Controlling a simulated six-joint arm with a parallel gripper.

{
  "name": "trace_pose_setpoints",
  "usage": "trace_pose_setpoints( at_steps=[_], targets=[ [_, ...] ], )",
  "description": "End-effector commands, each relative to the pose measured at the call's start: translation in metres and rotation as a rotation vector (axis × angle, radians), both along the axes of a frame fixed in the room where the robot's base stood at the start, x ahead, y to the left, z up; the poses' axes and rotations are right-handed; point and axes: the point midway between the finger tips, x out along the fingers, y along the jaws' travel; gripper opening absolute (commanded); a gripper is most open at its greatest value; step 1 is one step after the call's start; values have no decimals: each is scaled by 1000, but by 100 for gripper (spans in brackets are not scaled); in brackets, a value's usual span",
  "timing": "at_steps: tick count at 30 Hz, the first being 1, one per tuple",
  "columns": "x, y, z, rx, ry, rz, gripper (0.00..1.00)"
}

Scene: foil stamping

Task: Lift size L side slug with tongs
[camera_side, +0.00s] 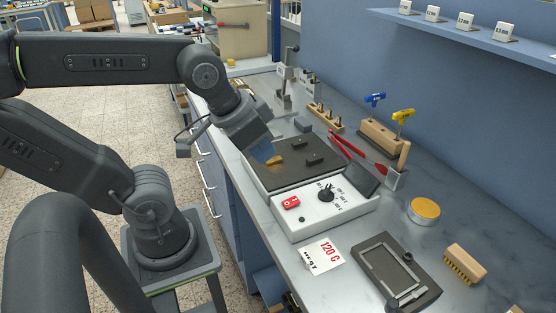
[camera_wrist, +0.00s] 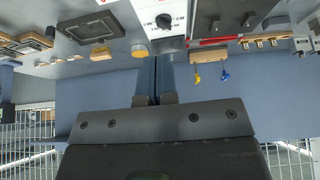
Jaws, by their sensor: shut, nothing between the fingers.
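Red-handled tongs (camera_side: 357,152) lie on the bench at the right edge of the dark hot plate (camera_side: 262,181); their red also shows in the wrist view (camera_wrist: 212,41). I cannot read any size mark, so I cannot tell which is the size L side slug. My gripper (camera_side: 268,156) is above the plate near the brass piece, tilted down. Its blue fingers show close together and empty in the wrist view (camera_wrist: 153,80). Whether a finger touches the piece is unclear.
A white control box (camera_side: 312,213) with a knob and red switch stands in front of the plate. A wooden rack (camera_side: 380,136) holds blue and yellow handled tools behind. A dark frame (camera_side: 397,268), a round tin (camera_side: 425,210) and a brush (camera_side: 464,264) lie to the right.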

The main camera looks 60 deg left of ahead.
Motion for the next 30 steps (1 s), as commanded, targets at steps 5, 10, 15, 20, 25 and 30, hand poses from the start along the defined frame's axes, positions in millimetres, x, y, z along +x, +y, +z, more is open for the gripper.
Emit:
trace_pose_setpoints(
  at_steps=[5, 10, 15, 20, 25, 30],
  targets=[
    [1, 0, 1, -1, 2, 5, 10],
    [18, 4, 11, -32, 29, 72, 26],
    [59, 13, 28, -98, 86, 229, 42],
    [105, 27, 39, -166, 145, 401, 57],
    [155, 46, 40, -232, 203, 587, 64],
    [203, 69, 29, -291, 262, 774, 64]
  ],
)
